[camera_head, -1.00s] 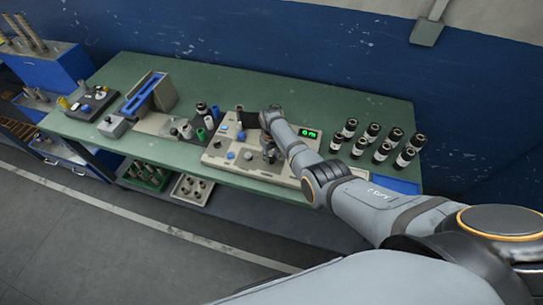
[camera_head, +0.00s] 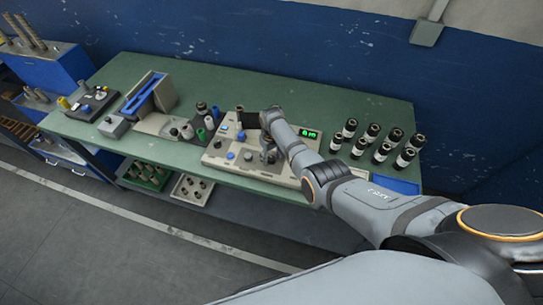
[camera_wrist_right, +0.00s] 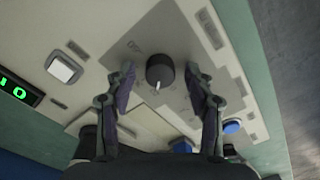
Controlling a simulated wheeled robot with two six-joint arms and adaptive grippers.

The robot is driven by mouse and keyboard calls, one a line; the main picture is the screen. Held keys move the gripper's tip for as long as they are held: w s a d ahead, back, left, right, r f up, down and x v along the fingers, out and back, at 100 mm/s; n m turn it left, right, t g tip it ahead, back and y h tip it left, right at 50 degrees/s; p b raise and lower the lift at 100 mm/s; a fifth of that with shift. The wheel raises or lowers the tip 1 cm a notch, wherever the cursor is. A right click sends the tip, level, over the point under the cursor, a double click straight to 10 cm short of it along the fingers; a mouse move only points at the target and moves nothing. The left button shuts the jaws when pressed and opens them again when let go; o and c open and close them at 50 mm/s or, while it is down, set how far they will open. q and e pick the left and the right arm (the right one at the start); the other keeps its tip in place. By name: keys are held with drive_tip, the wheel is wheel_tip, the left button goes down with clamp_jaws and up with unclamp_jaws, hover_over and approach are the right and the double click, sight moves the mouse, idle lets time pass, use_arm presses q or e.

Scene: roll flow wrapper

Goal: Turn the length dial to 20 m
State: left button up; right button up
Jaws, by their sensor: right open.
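The dark round length dial (camera_wrist_right: 160,70) with a white pointer mark sits on a grey plate of the machine's panel in the right wrist view. My right gripper (camera_wrist_right: 161,78) is open, with one finger on each side of the dial and small gaps showing between. In the head view my right gripper (camera_head: 268,155) is low over the panel, and the dial there cannot be made out. A display with green digits (camera_head: 309,134) is lit; its digits are too small to read surely. It is partly cut off in the right wrist view (camera_wrist_right: 18,90). My left gripper is not in view.
A white square button (camera_wrist_right: 63,69) and a blue button (camera_wrist_right: 231,127) are on the panel near the dial. Several black-and-white rolls (camera_head: 384,151) stand right of the machine on the green table (camera_head: 340,102). A blue-topped device (camera_head: 150,92) stands at left.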

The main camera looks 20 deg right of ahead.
sight(272, 158)
wheel_tip(272, 158, up, 12)
idle(0.4)
idle(0.4)
